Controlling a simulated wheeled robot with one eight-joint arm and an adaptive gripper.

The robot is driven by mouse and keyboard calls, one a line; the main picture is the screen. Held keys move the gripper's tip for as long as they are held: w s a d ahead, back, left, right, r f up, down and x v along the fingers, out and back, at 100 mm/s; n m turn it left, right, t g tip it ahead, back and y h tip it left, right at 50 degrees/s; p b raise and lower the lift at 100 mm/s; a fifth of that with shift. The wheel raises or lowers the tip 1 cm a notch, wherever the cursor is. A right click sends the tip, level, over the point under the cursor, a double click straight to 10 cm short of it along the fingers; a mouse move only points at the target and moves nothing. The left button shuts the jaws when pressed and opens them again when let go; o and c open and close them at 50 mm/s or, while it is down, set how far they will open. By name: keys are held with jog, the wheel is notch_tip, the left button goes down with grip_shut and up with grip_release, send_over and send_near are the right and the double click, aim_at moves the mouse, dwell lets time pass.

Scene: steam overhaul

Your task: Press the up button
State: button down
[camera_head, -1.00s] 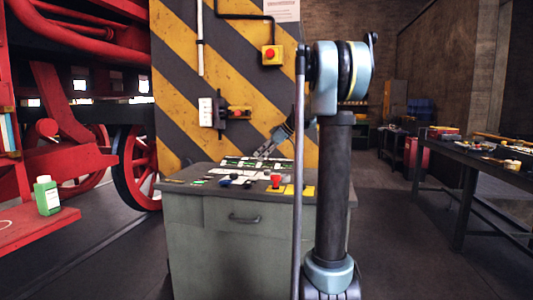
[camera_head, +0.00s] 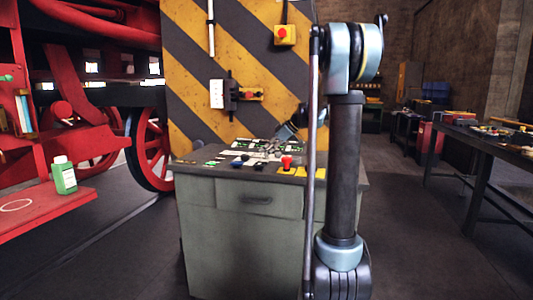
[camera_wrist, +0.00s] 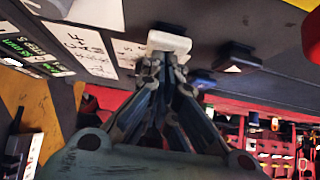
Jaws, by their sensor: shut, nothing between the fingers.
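The control panel (camera_head: 208,167) tops a grey-green cabinet in the head view. My gripper is shut and empty, with its fingertips (camera_wrist: 164,60) pointing at the panel in the wrist view. They overlap the lower edge of a white block-like button (camera_wrist: 168,42); I cannot tell whether they touch it. Another dark button (camera_wrist: 203,80) is partly hidden behind the gripper. I cannot tell which of these is the up button.
A red mushroom button (camera_head: 287,160) stands at the panel's right. A striped pillar (camera_head: 200,115) with a yellow switch box (camera_head: 285,36) rises behind. Red locomotive parts and a green bottle (camera_head: 64,174) are at left. A dark workbench (camera_head: 480,142) is at right, with open floor before it.

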jog(key=shift+s+f, duration=0.1)
jog(key=shift+f, duration=0.8)
jog(key=shift+s, duration=0.35)
jog(key=shift+r, duration=0.25)
jog(key=shift+w+r, duration=0.15)
jog(key=shift+w, duration=0.1)
jog(key=shift+w+r, duration=0.1)
jog(key=shift+w, duration=0.45)
jog(key=shift+s+r, duration=0.15)
jog(key=shift+r, duration=0.45)
jog(key=shift+s+r, duration=0.15)
jog(key=shift+r, duration=0.4)
jog(key=v, duration=1.1)
jog(key=shift+s+a+r, duration=0.25)
